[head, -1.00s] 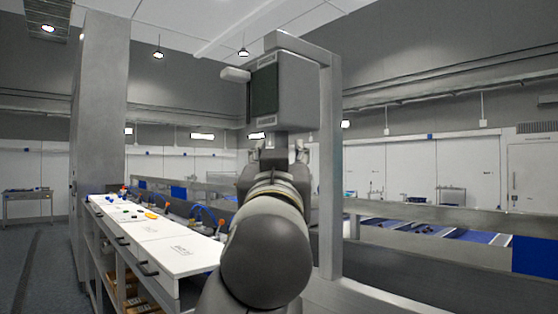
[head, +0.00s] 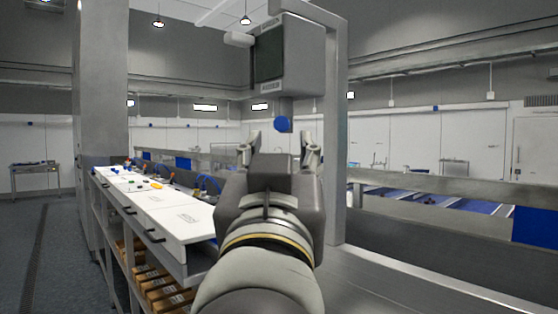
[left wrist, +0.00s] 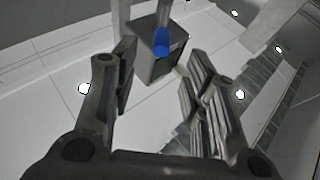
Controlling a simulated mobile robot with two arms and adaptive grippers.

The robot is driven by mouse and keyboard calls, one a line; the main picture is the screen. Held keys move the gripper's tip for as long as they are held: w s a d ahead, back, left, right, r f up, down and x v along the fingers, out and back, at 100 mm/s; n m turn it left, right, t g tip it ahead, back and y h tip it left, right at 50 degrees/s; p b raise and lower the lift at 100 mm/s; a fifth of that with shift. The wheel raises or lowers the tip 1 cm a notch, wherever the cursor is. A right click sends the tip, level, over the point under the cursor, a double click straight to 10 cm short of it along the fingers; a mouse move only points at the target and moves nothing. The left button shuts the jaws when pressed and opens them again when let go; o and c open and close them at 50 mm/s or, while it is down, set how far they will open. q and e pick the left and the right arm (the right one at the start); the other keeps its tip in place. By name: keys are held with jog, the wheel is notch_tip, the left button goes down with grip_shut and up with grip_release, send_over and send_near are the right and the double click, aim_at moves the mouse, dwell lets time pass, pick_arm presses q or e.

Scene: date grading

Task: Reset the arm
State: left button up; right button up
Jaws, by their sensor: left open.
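My left gripper (head: 281,150) is in the middle of the head view, at the end of my left arm, which comes up from the bottom. Its two fingers point up and stand apart, with nothing between them. In the left wrist view the open fingers (left wrist: 158,85) show at left and right with a clear gap. Beyond them is a grey box-shaped unit (left wrist: 155,58) with a blue round part (left wrist: 161,41). In the head view this blue part (head: 283,124) appears just above the fingertips. My right gripper is not in view.
The grey unit (head: 300,60) with a dark screen hangs on a metal post (head: 335,150) close behind the gripper. A white bench (head: 180,222) with small coloured items is at left, with boxes (head: 160,285) below. A rail (head: 420,240) and blue-lined conveyors lie at right.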

pick_arm(q)
jog(key=shift+s+f, duration=0.2)
jog(key=shift+s, duration=0.1)
jog(key=shift+a, duration=0.1)
